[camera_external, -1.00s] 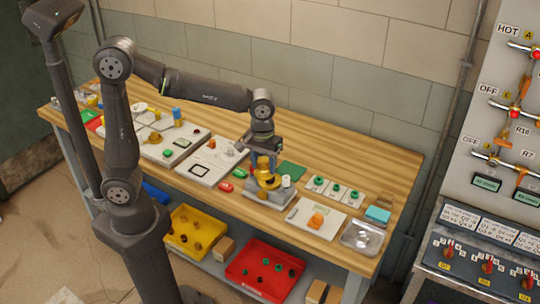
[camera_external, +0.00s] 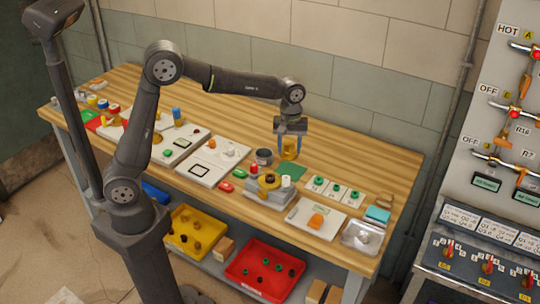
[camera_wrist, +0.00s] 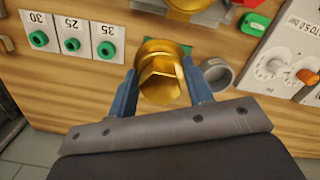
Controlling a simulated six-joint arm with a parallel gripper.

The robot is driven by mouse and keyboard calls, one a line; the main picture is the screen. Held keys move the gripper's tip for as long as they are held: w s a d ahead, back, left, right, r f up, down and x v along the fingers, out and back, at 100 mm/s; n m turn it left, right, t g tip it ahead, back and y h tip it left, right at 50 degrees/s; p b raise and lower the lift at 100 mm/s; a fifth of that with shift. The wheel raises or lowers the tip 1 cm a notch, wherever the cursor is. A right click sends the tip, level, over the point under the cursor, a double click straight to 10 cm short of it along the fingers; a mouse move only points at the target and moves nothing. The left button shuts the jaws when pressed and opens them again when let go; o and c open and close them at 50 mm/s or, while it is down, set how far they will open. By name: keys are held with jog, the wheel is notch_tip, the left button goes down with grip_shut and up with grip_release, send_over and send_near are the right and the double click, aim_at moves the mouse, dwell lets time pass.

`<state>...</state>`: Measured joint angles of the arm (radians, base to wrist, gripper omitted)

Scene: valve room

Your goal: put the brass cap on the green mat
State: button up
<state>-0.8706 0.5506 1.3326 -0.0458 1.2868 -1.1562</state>
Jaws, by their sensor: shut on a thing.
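The brass cap (camera_external: 289,153) is between the fingers of my gripper (camera_external: 291,136), which is shut on it and points down. In the wrist view the cap (camera_wrist: 162,78) shows its hexagonal top and wider round rim, held between two blue fingers (camera_wrist: 160,92). The green mat (camera_external: 293,169) lies flat on the bench, just below the cap in the external view. In the wrist view only a sliver of the mat (camera_wrist: 184,48) shows behind the cap, which hides the rest. The gap between cap and mat is hard to judge.
A grey cup (camera_external: 264,157) stands close left of the mat. A grey block with a brass fitting (camera_external: 269,183) is in front of it. Cards with green knobs (camera_external: 336,190) lie to the right. The bench behind is clear.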

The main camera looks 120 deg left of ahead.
jog(key=shift+n, duration=0.6)
jog(key=shift+s+a+f, duration=0.3)
jog(key=shift+a+f, duration=0.5)
jog(key=shift+f, duration=0.65)
jog(key=shift+s+a+f, duration=0.3)
jog(key=shift+a+f, duration=0.55)
jog(key=shift+f, duration=0.55)
jog(key=shift+s+a+f, duration=0.3)
jog(key=shift+a+f, duration=0.5)
jog(key=shift+f, duration=0.65)
jog(key=shift+f, duration=1.1)
jog(key=o, duration=1.2)
notch_tip(320, 180, up, 8)
